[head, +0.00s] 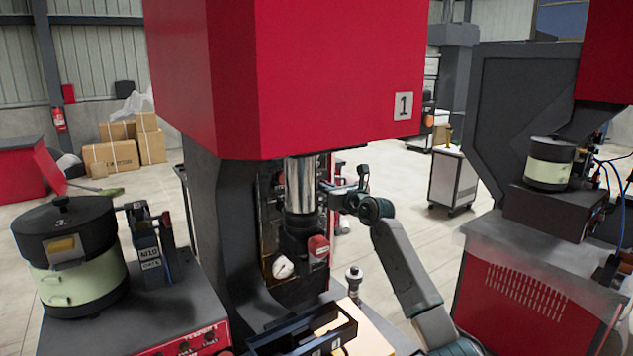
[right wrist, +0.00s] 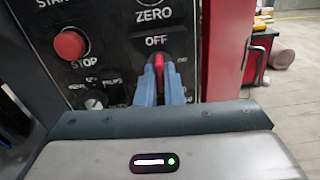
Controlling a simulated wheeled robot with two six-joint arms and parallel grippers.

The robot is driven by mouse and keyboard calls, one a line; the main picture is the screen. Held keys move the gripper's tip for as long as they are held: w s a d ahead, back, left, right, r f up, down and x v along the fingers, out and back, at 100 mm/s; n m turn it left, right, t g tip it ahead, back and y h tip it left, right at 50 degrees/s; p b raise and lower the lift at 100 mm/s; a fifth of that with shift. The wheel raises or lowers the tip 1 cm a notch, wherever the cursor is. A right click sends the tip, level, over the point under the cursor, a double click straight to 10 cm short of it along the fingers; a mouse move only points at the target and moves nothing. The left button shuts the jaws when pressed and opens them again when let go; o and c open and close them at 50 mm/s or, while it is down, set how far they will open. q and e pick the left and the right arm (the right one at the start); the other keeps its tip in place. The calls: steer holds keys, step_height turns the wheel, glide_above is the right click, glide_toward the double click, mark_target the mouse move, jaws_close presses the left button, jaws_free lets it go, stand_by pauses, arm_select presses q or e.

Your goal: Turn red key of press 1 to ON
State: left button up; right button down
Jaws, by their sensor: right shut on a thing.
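Press 1 (head: 300,80) stands in the middle of the head view, with its number plate (head: 403,105) on the red housing. In the right wrist view the red key (right wrist: 158,66) sits on a dark control panel (right wrist: 105,60), just below the word OFF. The key looks upright and points toward OFF. Small lettering to its right is partly hidden by a finger. My right gripper (right wrist: 160,88) has its two blue fingers shut on the red key, one on each side. In the head view my right gripper (head: 336,192) reaches the press from the right. My left gripper is not in view.
A red frame edge (right wrist: 227,50) stands close on the right. A bowl feeder (head: 75,255) is at left, and another press (head: 525,110) is at right.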

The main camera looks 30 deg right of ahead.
steer(key=m+p, duration=0.4)
steer(key=p, duration=0.1)
stand_by(0.7)
stand_by(0.3)
